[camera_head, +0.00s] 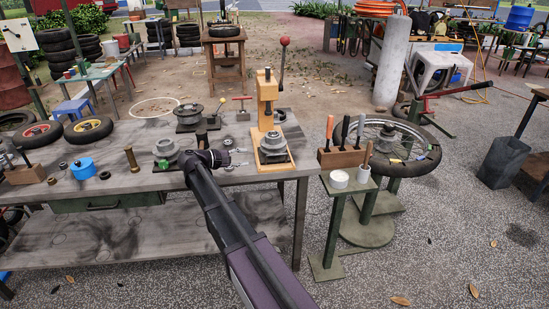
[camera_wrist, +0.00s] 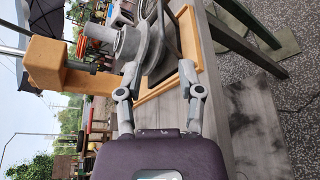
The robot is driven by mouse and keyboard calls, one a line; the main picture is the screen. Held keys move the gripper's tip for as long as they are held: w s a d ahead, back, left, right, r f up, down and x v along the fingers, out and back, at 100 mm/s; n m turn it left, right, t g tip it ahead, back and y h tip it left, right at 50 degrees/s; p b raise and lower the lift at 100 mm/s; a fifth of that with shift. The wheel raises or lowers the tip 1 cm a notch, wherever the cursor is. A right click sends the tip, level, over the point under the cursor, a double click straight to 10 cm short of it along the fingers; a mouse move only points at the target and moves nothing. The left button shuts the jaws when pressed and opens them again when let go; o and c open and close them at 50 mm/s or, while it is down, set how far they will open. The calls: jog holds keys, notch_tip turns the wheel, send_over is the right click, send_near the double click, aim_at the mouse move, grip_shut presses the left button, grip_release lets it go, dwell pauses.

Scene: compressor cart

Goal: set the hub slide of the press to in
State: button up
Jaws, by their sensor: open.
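The press (camera_head: 267,112) is an orange-yellow upright with a red-knobbed lever (camera_head: 283,62), standing at the right end of the workbench. A grey hub (camera_head: 272,145) sits low at its front, over the orange base. In the wrist view, the press head (camera_wrist: 55,65) is at the left, the hub (camera_wrist: 128,42) at the upper middle, and the orange-edged base (camera_wrist: 190,45) right of it. I cannot make out the slide's position. My gripper (camera_wrist: 161,92) is open and empty, its fingers spread and pointing towards the press base. In the head view it is left of the press.
The workbench (camera_head: 120,185) holds another hub on a green block (camera_head: 165,152), a blue pot (camera_head: 82,168), a brass piece (camera_head: 131,158) and small loose parts near my wrist. A tool rack (camera_head: 343,157) and a wheel on a stand (camera_head: 395,170) are to the right.

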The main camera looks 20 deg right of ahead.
aim_at(271, 155)
jog(key=shift+d, duration=0.15)
jog(key=b+x, duration=0.3)
jog(key=x, duration=1)
jog(key=shift+d+f, duration=0.15)
jog(key=shift+d, duration=0.1)
grip_shut()
